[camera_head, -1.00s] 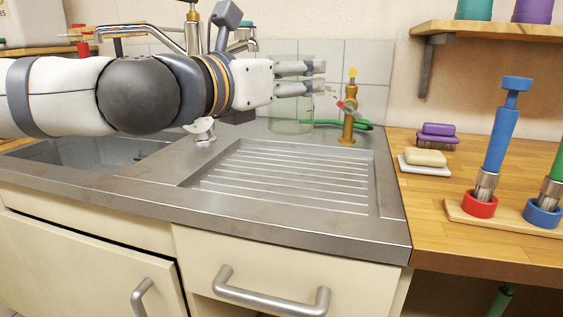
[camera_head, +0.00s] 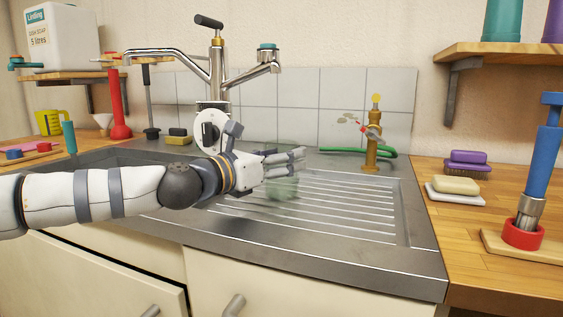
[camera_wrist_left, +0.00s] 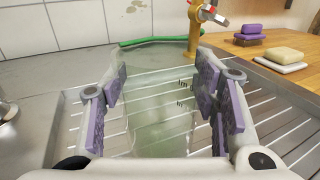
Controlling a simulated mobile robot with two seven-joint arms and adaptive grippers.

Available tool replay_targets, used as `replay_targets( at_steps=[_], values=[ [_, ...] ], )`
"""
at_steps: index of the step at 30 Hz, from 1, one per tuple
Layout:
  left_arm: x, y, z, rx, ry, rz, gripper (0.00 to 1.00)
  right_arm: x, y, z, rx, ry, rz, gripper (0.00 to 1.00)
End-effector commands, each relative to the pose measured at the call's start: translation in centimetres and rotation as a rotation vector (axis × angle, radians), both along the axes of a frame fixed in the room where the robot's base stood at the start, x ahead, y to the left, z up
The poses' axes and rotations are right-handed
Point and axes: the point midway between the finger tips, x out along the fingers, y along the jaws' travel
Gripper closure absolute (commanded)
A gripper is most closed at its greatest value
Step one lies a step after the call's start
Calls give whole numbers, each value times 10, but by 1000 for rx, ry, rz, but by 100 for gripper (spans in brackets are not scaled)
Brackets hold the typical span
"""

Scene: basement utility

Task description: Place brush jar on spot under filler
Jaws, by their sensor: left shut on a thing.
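The brush jar (camera_head: 281,190) is clear, faintly green glass. It is hard to make out in the head view, over the grooved drainer. In the left wrist view the jar (camera_wrist_left: 160,118) stands between the two purple-padded fingers, with small marks on its side. My left gripper (camera_head: 298,157) is shut around it. Whether the jar's base touches the drainer is unclear. A chrome tap (camera_head: 215,65) has a second spout with a teal-ringed end (camera_head: 267,50) above and behind the gripper. The spot under the filler cannot be made out. My right gripper is out of view.
A brass tap (camera_head: 372,145) with a green hose (camera_head: 335,150) stands at the drainer's back right. Soap (camera_head: 456,185) and a purple brush (camera_head: 467,160) lie on the right counter, near a blue-handled brush (camera_head: 541,155). The drainer's right part (camera_head: 370,205) is clear.

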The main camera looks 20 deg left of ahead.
Motion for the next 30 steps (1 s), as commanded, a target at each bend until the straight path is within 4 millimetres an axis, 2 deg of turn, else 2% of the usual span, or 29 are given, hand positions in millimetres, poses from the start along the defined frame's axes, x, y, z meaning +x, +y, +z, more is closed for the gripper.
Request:
replay_targets(
  at_steps=[5, 9, 10, 12, 20, 23, 26, 30],
  values=[
    [0, 0, 3, 0, -3, 1, 84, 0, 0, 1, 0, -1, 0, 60],
    [0, 0, -3, -2, -1, 1, 84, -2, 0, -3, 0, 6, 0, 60],
    [0, 0, -2, -1, 0, 1, 39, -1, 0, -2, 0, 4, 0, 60],
    [0, 0, -1, 0, -1, 1, 25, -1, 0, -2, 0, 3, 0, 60],
    [0, 0, -1, -1, -2, 1, 25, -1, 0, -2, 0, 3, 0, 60],
    [-1, 0, 5, 1, -4, 1, 25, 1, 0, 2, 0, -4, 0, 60],
    [-14, 8, 4, -2, -2, 3, 25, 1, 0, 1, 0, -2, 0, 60],
    [-47, 23, 4, -3, -3, 3, 25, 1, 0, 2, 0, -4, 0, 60]
  ],
)
